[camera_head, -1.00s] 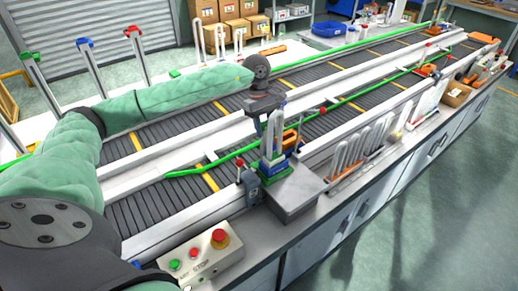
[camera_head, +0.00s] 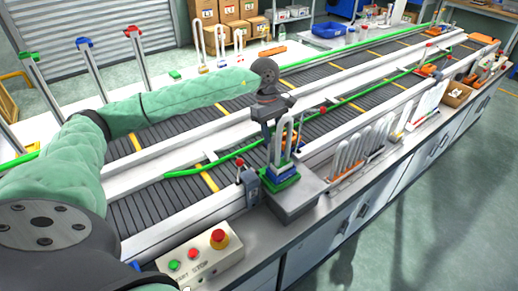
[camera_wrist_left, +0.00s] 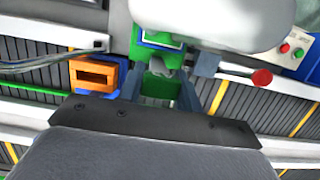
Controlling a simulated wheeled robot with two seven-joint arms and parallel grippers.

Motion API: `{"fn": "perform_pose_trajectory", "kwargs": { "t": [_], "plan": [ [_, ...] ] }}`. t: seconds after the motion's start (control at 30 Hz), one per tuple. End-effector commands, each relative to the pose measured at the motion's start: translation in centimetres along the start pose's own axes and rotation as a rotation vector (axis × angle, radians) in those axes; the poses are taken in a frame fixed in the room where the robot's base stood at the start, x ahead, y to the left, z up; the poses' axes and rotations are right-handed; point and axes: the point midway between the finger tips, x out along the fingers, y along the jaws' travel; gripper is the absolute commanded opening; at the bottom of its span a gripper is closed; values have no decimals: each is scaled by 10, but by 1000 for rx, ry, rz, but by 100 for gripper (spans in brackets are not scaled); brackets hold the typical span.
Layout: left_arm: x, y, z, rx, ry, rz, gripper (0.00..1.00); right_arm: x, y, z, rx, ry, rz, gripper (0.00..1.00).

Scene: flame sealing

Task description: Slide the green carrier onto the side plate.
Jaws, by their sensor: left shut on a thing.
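The green carrier (camera_head: 279,181) has blue and yellow parts and a pale U-shaped tube (camera_head: 288,136) standing up from it. In the head view it is over the far-left part of the grey side plate (camera_head: 301,206), with bare plate at its near right; whether its whole base rests there I cannot tell. My left gripper (camera_head: 268,143) comes down from above and is shut on the carrier. In the left wrist view the green carrier (camera_wrist_left: 158,84) sits between the two fingers (camera_wrist_left: 158,97). My right gripper is not in view.
A red-knobbed post (camera_head: 240,164) stands just left of the side plate. A control box (camera_head: 200,259) with a red stop button is at the near left. Several U-shaped tubes (camera_head: 362,150) stand in a row to the right. An orange block (camera_wrist_left: 94,75) is beside the gripper.

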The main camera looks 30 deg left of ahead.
Motion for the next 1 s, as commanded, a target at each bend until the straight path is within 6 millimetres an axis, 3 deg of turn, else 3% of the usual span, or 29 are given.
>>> {"fn": "perform_pose_trajectory", "kwargs": {
  "t": [1.0],
  "plan": [
    [12, 0, 40, 1, -1, -1, 12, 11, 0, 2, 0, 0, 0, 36]
  ]
}}
